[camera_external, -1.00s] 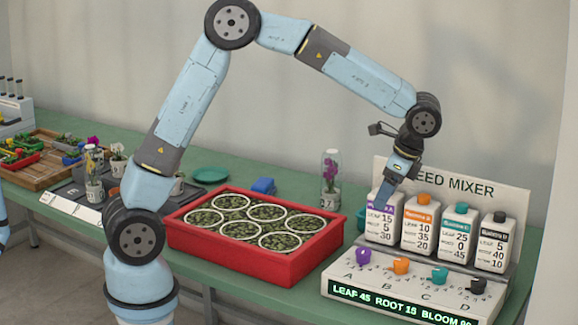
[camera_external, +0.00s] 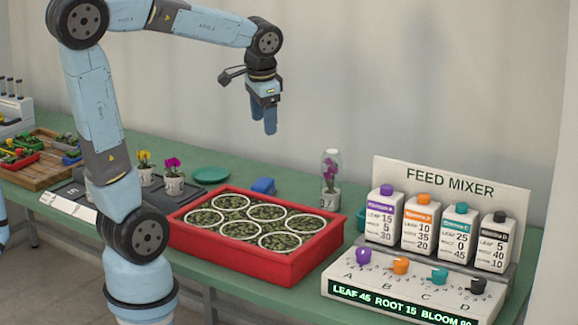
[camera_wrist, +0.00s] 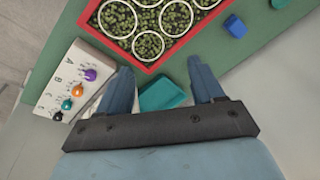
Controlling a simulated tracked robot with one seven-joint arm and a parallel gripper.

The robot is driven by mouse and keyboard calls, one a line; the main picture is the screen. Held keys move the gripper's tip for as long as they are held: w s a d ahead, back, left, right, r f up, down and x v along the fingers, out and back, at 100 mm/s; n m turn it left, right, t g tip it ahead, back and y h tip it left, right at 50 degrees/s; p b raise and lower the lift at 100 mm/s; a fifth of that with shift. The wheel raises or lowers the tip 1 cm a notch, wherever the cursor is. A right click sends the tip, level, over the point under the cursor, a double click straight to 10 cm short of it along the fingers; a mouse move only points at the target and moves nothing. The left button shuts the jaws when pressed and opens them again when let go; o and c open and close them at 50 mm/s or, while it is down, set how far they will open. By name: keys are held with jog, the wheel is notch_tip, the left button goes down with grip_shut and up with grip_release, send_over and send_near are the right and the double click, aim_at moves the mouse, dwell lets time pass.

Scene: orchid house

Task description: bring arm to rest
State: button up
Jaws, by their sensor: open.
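My gripper (camera_external: 270,128) hangs in the air above the back of the green bench, pointing down, high over the red tray (camera_external: 290,270). It is open and empty. In the wrist view its two blue fingers (camera_wrist: 158,88) stand apart, with a teal container (camera_wrist: 162,95) showing between them, well below. My arm is raised and bent, clear of the bench.
The feed mixer (camera_external: 436,180) with several bottles and knobs stands at the right. A glass-covered purple orchid (camera_external: 330,178), a blue block (camera_external: 263,186) and a green saucer (camera_external: 210,174) stand behind the tray. Potted flowers (camera_external: 173,176) and a wooden tray (camera_external: 38,174) are at left.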

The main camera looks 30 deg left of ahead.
jog(key=s+a+n+t+h, duration=0.1)
jog(key=s+a+n+t, duration=0.2)
jog(key=s+a+n, duration=0.3)
jog(key=s+a, duration=0.5)
jog(key=a, duration=0.1)
jog(key=shift+a+f, duration=0.35)
dwell(2.4)
